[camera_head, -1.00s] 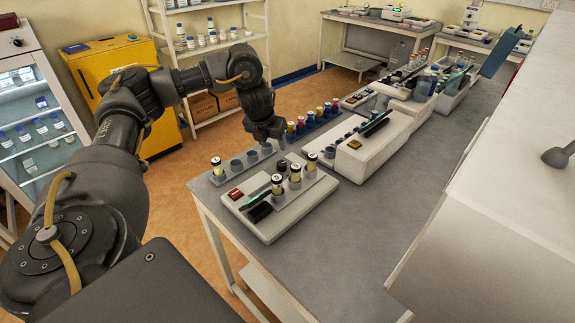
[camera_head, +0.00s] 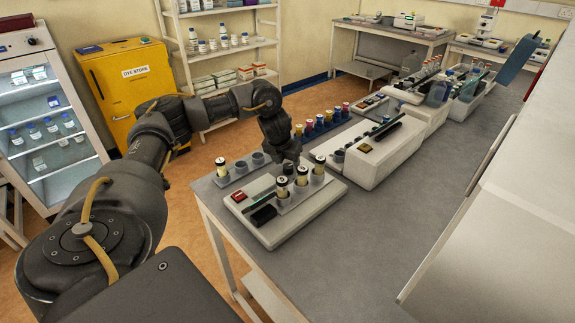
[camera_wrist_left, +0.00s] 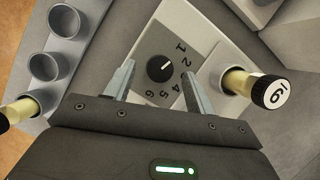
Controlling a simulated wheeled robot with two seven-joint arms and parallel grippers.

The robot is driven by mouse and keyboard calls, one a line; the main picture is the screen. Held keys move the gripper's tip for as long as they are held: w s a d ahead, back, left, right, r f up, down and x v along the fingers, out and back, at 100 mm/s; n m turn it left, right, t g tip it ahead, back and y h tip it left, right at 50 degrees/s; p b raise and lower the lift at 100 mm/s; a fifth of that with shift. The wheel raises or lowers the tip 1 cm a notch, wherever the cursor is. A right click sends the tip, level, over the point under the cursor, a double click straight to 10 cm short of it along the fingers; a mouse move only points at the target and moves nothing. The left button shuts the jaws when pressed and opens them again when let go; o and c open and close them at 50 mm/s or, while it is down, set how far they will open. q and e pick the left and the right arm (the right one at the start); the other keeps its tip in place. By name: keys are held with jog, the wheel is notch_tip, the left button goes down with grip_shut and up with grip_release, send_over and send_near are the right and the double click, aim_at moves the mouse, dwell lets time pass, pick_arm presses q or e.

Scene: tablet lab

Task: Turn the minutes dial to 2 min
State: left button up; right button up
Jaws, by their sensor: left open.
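The minutes dial (camera_wrist_left: 160,68) is a small round black knob on the pale device, with the numbers 1 to 6 around its side and lower edge. Its white pointer mark points to the upper right, roughly toward the 1. My left gripper (camera_wrist_left: 158,74) is open, with one finger on each side of the dial; I cannot tell whether they touch it. In the head view my left gripper (camera_head: 288,157) is low at the back of the white device (camera_head: 290,222) and the dial cannot be made out there. My right gripper is not in view.
A capped vial (camera_wrist_left: 271,92) stands close to the right finger. A rack with empty holes (camera_wrist_left: 62,54) lies to the left. In the head view, a white machine (camera_head: 372,158) stands behind the device. The grey bench (camera_head: 380,215) is clear to the right.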

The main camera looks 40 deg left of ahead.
pick_arm(q)
jog(key=shift+x, duration=0.9)
jog(key=c, duration=1)
jog(key=shift+a+f+m+h+b, duration=0.1)
jog(key=shift+m+h+b, duration=0.3)
jog(key=shift+m+b, duration=0.75)
jog(key=shift+m+h+b, duration=0.45)
jog(key=shift+m+h, duration=0.15)
jog(key=shift+m, duration=1.15)
